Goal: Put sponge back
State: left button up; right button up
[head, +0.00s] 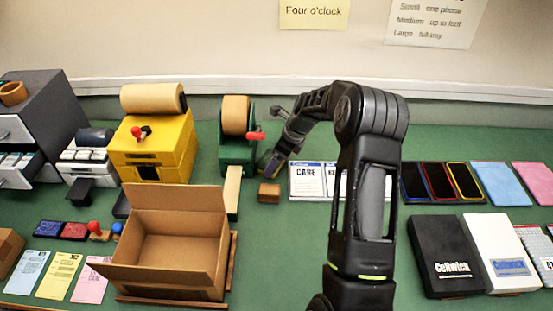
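My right gripper (277,160) reaches down beside the green tape dispenser, with its arm coming up from the bottom of the head view. Its fingertips are small and dark here, and I cannot tell whether they are apart or hold anything. A small brown block (269,193) lies on the green table just below the fingertips, apart from them. It may be the sponge, but its material is too small to tell. My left gripper is not in view.
The green dispenser (237,145) stands close left of my gripper, beside a yellow machine (152,150). An open cardboard box (170,245) is at front left. White cards (307,180) lie right of the block, partly behind my arm. Phones (438,182) and boxes (445,255) fill the right.

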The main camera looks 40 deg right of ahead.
jog(key=shift+o, duration=0.7)
jog(key=shift+r, duration=0.25)
jog(key=p+v, duration=0.3)
jog(key=v, duration=0.2)
jog(key=shift+r, duration=0.25)
jog(key=v, duration=0.6)
jog(key=shift+s+r, duration=0.2)
dwell(0.6)
